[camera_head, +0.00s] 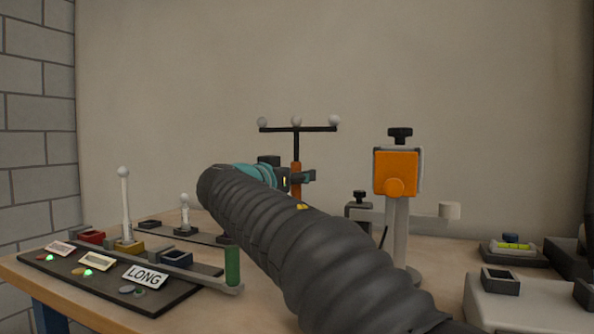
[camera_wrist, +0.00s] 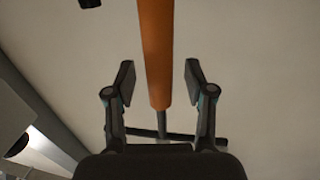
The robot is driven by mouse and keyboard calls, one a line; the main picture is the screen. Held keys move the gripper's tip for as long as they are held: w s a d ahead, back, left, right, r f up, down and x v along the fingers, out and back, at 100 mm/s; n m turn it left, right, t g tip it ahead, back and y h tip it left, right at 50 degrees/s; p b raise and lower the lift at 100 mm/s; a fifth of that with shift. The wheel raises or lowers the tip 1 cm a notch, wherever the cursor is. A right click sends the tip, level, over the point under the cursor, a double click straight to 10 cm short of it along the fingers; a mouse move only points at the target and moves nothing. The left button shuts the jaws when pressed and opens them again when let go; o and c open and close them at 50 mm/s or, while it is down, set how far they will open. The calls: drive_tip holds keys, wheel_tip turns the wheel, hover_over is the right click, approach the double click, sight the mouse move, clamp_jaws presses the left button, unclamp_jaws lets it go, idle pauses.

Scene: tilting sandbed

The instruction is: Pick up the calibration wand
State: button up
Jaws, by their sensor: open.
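The calibration wand has a black crossbar (camera_head: 315,128) with three pale balls on top, and an orange handle (camera_head: 296,168) below. It stands upright in the head view, its lower part hidden behind my arm. In the wrist view the orange handle (camera_wrist: 156,45) runs down between the two fingers of my gripper (camera_wrist: 159,82). A gap shows on each side of the handle, and neither finger visibly touches it. My gripper (camera_head: 306,177) is open around the handle in the head view, partly hidden by my wrist.
At left, a dark panel (camera_head: 110,295) carries labels, one reading LONG, a green-handled lever (camera_head: 232,266) and a white ball-topped post (camera_head: 124,205). An orange-faced device on a post (camera_head: 397,172) stands right of the wand. A bubble level (camera_head: 512,244) lies farther right.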

sight(295, 128)
clamp_jaws()
drive_tip(key=shift+r, duration=0.15)
wheel_tip(295, 128, up, 10)
drive_tip(key=p, duration=0.3)
drive_tip(key=shift+r+p, duration=3.55)
drive_tip(key=shift+r, duration=0.8)
